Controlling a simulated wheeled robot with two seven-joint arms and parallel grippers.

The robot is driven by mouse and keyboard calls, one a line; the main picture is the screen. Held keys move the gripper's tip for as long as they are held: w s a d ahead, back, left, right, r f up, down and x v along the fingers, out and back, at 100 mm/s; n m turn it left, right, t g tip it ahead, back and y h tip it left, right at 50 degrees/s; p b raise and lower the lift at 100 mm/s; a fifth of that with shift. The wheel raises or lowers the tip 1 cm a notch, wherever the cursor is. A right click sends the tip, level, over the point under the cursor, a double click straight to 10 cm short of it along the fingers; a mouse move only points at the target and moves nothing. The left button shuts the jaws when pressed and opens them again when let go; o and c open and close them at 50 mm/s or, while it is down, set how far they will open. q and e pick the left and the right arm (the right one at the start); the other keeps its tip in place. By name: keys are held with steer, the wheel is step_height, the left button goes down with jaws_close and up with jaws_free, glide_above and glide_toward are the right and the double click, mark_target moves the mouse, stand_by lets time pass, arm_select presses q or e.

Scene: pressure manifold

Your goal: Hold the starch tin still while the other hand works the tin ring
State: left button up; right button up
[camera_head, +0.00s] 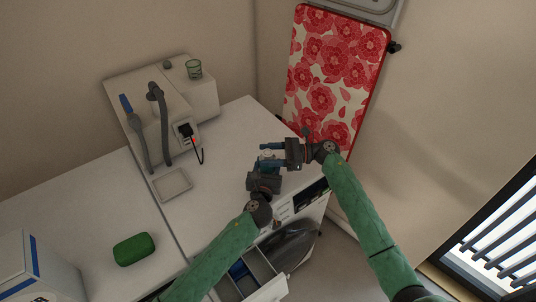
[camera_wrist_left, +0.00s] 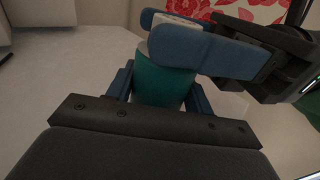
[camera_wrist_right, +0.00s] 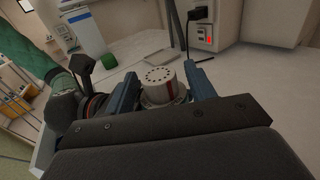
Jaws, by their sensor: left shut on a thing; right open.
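The starch tin (camera_wrist_left: 162,82) has a teal body in the left wrist view. My left gripper (camera_head: 265,171) is shut on that body, with one blue finger on each side. The tin ring (camera_wrist_right: 158,88) is pale, with a holed top and a red mark on its side, in the right wrist view. My right gripper (camera_head: 271,156) is open around the top of the tin, its fingers (camera_wrist_right: 163,88) on either side of the ring. Whether they touch it cannot be told. In the head view the grippers hide most of the tin.
The white worktop (camera_head: 215,195) holds a shallow tray (camera_head: 172,184), a green block (camera_head: 134,249) and a grey machine (camera_head: 165,110) with a hose. A flowered ironing board (camera_head: 335,75) leans on the wall behind. An open drawer (camera_head: 250,275) is below my left arm.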

steer(key=shift+a, duration=0.15)
steer(key=shift+c, duration=0.4)
steer(key=c, duration=0.9)
steer(key=shift+m+t, duration=0.3)
steer(key=shift+t, duration=0.2)
steer(key=m+t, duration=0.2)
steer(key=t, duration=0.1)
steer(key=shift+m+t+h, duration=0.8)
steer(key=shift+m+t, duration=0.4)
steer(key=shift+t, duration=0.55)
steer(key=shift+m+t+h, duration=0.8)
steer(key=shift+m+t, duration=0.4)
steer(key=shift+t, duration=0.55)
steer(key=o, duration=1)
